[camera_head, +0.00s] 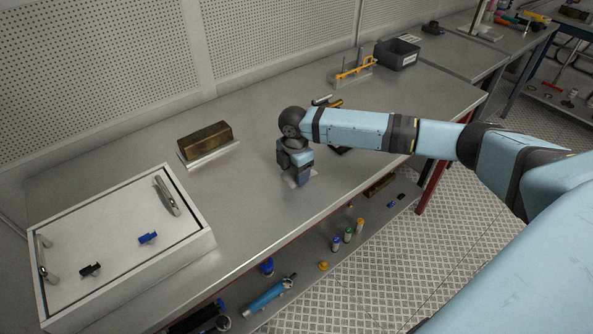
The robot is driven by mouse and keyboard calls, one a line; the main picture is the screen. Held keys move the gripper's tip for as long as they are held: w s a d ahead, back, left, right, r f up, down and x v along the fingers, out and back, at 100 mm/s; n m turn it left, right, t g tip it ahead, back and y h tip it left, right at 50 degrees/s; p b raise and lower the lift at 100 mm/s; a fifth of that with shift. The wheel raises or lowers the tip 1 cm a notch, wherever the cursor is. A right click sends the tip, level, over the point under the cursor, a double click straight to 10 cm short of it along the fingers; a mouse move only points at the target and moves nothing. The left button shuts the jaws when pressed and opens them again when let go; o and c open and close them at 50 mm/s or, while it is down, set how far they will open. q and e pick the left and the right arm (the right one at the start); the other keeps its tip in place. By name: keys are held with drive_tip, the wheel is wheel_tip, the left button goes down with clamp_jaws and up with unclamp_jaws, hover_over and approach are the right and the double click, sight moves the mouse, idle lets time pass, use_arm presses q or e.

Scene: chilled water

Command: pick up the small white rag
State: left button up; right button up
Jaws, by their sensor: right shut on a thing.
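My right arm reaches in from the right, and its gripper (300,180) points down at the grey workbench (240,215) near its front edge. The gripper is shut on the small white rag (288,181), of which only a pale bit shows at the fingertips. The rest of the rag is hidden by the gripper. I cannot tell whether the rag still touches the bench top. My left gripper is not in view.
A brass-coloured block (205,142) sits on a light base to the left. A white framed box (205,247) with handles stands at the bench's left end. A dark bin (397,55) and a yellow-orange tool (355,67) are at the back right. A lower shelf holds several small items.

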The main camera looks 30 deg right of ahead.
wheel_tip(320, 180, up, 20)
drive_tip(key=shift+p, duration=0.45)
